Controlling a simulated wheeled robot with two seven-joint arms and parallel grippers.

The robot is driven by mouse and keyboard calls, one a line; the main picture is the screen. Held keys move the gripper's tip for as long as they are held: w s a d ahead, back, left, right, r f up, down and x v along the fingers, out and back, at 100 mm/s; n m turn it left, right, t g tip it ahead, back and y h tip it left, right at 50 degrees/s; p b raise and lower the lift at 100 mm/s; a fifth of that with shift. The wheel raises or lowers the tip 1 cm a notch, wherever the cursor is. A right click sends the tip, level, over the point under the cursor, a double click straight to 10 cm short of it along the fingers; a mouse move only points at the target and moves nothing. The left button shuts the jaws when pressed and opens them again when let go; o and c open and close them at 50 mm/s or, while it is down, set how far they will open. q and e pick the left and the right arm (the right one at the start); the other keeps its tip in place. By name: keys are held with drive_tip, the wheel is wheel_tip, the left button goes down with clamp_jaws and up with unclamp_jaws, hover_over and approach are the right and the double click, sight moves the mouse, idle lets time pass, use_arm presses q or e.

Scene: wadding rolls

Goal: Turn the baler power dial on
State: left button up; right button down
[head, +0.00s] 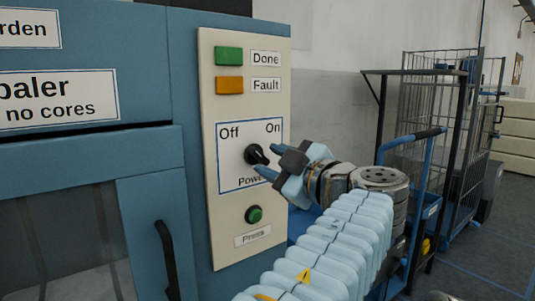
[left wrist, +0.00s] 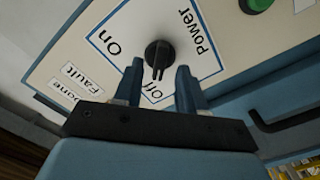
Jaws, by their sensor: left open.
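The power dial (head: 256,154) is a black round knob on the cream control panel (head: 224,222), inside a blue frame labelled Off, On and Power. In the left wrist view the dial (left wrist: 158,54) has a raised grip that lies toward the Off label. My left gripper (head: 270,160) is at the dial from the right, open. In the left wrist view its fingers (left wrist: 160,68) stand one on each side of the grip, with gaps showing; I cannot tell how deep they reach. My right gripper is not in view.
A green Done light (head: 229,56) and an orange Fault light (head: 229,85) sit above the dial. A green Press button (head: 254,214) sits below it. The blue baler (head: 150,165) with a black handle (head: 167,260) is left. A wire cage trolley (head: 428,90) stands at right.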

use_arm(q)
drive_tip(key=shift+x, duration=1.1)
clamp_jaws()
drive_tip(key=shift+f, duration=0.1)
